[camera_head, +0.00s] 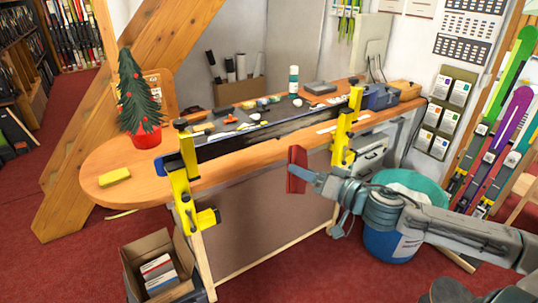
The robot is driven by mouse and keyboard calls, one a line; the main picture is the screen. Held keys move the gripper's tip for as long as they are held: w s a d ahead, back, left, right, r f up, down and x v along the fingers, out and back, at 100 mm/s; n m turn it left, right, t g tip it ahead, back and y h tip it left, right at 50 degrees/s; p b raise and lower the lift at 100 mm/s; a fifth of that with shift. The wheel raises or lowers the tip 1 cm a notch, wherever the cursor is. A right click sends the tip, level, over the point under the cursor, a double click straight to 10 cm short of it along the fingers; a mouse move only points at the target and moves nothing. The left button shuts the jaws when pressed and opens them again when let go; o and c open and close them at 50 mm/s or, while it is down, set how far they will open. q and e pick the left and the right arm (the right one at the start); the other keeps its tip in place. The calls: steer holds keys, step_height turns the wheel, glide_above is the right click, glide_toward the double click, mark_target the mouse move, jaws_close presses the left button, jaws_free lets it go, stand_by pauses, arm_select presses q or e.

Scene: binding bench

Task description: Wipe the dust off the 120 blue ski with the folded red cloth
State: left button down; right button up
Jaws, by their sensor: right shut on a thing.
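A long dark ski (228,146) lies across two yellow vises at the front of the wooden bench. Its left end looks plain black, and greyish streaks like dust show towards its right part. The left yellow vise (180,180) and the right yellow vise (342,135) stand at the bench edge. My right gripper (306,172) is shut on the folded red cloth (296,170). It holds the cloth upright in front of the bench, below and apart from the ski. My left gripper is out of view.
A small Christmas tree (138,95) in a red pot and a yellow block (114,177) stand on the bench's left end. Tools and small items lie behind the ski. A blue bin (390,243) stands under my right arm, and a cardboard box (150,250) at front left.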

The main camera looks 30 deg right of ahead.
mark_target(306, 184)
steer(key=m+t+h, duration=0.1)
steer(key=f+m+t+h, duration=0.1)
steer(key=m+t+h, duration=0.1)
steer(key=h, duration=0.1)
steer(key=shift+w+d+f+m, duration=0.1)
steer(key=shift+d+f+m, duration=0.2)
steer(key=shift+d, duration=0.1)
steer(key=shift+a+f+m+t+h, duration=0.1)
steer(key=shift+f+m+t+h, duration=0.3)
steer(key=shift+h, duration=0.5)
steer(key=shift+a+f+m+t+h, duration=0.15)
steer(key=shift+f+m+h, duration=0.15)
steer(key=shift+m+h, duration=0.45)
steer(key=shift+f+m+t+h, duration=0.25)
steer(key=shift+f+m+h, duration=0.1)
steer(key=shift+h, duration=0.7)
